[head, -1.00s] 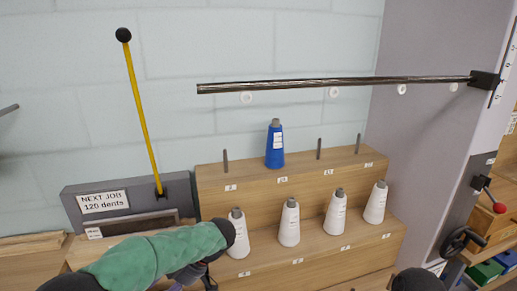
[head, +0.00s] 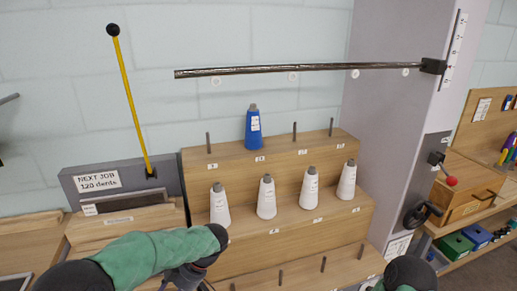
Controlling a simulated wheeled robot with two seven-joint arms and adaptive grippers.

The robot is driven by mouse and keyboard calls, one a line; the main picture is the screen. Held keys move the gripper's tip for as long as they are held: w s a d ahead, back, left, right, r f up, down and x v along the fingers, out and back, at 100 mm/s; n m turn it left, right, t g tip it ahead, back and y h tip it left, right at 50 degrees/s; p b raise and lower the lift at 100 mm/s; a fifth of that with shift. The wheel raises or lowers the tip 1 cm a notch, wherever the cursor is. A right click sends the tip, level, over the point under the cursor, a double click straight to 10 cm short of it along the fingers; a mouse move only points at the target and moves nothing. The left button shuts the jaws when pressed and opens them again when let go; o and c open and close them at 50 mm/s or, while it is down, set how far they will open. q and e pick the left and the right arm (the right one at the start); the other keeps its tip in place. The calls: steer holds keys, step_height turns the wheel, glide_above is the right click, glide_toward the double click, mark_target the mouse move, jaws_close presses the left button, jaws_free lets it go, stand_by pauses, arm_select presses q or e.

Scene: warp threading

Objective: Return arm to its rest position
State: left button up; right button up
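My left arm, with a green sleeve, crosses the bottom left of the head view. Its gripper (head: 185,278) is at the bottom edge below the white cones, mostly cut off, and its fingers cannot be made out. My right arm shows only as a dark joint and a bit of green at the bottom right. Its gripper is out of view. A blue cone (head: 253,128) stands on a peg on the upper step of the wooden rack (head: 330,243). Several white cones (head: 266,197) stand on the middle step.
A yellow lever (head: 130,100) with a black knob rises from a grey box with a "NEXT JOB 120 dents" sign (head: 97,181). A dark bar (head: 300,69) runs above the rack to a grey column (head: 385,130). A red-knobbed lever (head: 450,181) and shelves are at right. Bare pegs line the lowest step.

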arm_select(q)
steer(key=s+d+f+m+t+h+p, duration=0.1)
steer(key=s+d+f+m+h+p, duration=0.1)
steer(key=f, duration=0.6)
steer(key=s+d+f+m+t+h+p, duration=0.1)
steer(key=s+d+f+m+h+p, duration=0.1)
steer(key=s+d+f+m+h, duration=0.3)
steer(key=s+d+f+m+t+h+p, duration=0.1)
steer(key=s+d+f+m+h+p, duration=0.1)
steer(key=s+d+f+m+h, duration=0.2)
steer(key=s+d+f+m, duration=0.3)
steer(key=s+f+m, duration=0.2)
steer(key=f, duration=0.3)
steer(key=shift+s+d+f, duration=0.15)
steer(key=shift+s+f, duration=0.1)
steer(key=shift+s, duration=0.1)
